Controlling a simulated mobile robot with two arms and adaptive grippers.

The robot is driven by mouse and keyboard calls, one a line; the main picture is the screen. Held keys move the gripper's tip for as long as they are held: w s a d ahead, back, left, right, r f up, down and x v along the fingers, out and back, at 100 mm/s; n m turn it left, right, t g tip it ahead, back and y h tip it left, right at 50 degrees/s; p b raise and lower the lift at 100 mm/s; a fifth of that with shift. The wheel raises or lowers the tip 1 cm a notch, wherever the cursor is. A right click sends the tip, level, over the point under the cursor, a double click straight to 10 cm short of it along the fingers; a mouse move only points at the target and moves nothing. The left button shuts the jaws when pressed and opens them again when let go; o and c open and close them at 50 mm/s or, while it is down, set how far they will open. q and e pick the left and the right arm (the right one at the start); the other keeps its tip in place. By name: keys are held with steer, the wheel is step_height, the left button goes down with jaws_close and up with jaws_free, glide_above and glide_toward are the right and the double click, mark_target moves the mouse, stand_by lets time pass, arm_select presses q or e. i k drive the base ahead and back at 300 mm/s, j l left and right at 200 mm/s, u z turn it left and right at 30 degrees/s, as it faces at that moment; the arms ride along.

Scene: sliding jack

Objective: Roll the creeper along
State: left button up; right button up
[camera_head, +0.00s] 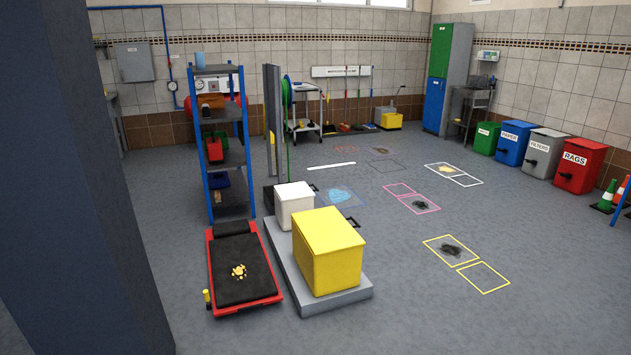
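The creeper (231,286) is a low red-framed board with a black pad and a dark headrest at its far end. It lies on the floor left of centre, with its long side close beside a grey platform. A patch of small yellow-orange pieces (239,271) lies on its pad. A small yellow upright piece (207,298) stands at its near left corner. Neither of my grippers shows in the head view.
A yellow box (328,252) and a white box (294,206) stand on the grey platform (333,301). A blue-post shelf (220,150) stands beyond the creeper. A large dark column fills the left. Outlined floor squares (483,277) and bins (579,166) are right; floor between is open.

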mark_target(243, 277)
steer(key=i+l+u, duration=0.1)
steer(key=i+u, duration=0.35)
steer(key=i+l+u, duration=0.3)
steer(key=i+u, duration=0.15)
steer(key=i+l+u, duration=0.45)
steer(key=k+j, duration=0.05)
